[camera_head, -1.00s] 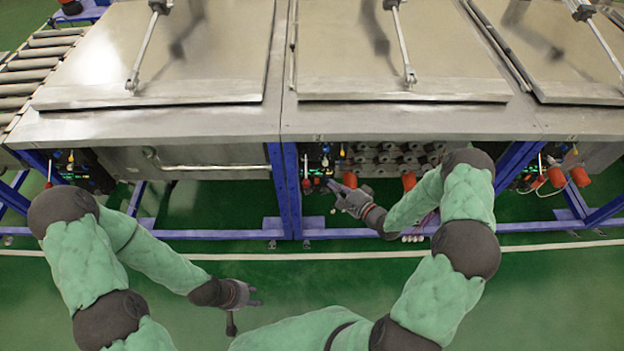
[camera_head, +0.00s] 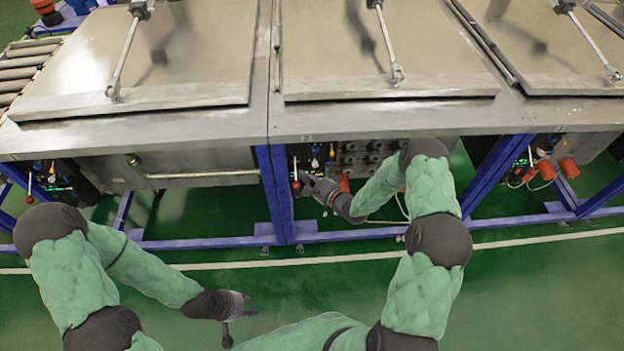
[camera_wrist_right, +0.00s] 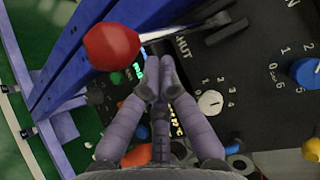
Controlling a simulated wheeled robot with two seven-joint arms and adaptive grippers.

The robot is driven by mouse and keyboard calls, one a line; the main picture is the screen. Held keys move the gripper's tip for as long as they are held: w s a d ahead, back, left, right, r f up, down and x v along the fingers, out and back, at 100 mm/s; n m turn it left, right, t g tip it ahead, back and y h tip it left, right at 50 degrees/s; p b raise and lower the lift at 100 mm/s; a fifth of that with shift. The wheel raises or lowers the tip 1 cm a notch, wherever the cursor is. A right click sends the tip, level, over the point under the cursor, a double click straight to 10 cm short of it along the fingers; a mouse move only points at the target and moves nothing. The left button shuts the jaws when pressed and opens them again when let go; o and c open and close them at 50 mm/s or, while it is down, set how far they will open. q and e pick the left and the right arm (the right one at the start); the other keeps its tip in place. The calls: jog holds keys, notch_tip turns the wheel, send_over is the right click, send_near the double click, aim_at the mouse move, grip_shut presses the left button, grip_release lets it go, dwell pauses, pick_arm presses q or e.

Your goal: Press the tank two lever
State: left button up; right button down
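The tank two lever shows at the middle tank's control panel as a red ball knob (camera_head: 296,186) on a thin rod. In the right wrist view the red knob (camera_wrist_right: 112,46) is large and close, with its metal shaft running right toward the panel. My right gripper (camera_head: 305,178) is just right of the knob; its fingertips (camera_wrist_right: 164,72) are together, just below the shaft. I cannot tell whether they touch it. The middle tank's lid (camera_head: 385,50) has a piston rod (camera_head: 388,40) attached. My left gripper (camera_head: 252,305) hangs empty, fingers apart, over the floor.
Blue frame posts (camera_head: 275,190) stand just left of the lever. The black panel (camera_wrist_right: 240,85) carries a white dial (camera_wrist_right: 210,102) and a blue knob (camera_wrist_right: 305,72). Neighbouring tanks have lids (camera_head: 140,60) too. Green floor in front is free.

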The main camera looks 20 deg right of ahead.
pick_arm(q)
jog(key=shift+f, duration=0.1)
pick_arm(e)
jog(key=shift+s+a+r, duration=0.2)
jog(key=shift+s+a, duration=0.1)
jog(key=shift+s, duration=0.3)
jog(key=shift+s+a+r, duration=0.2)
jog(key=shift+s+a, duration=0.05)
jog(key=shift+s, duration=0.3)
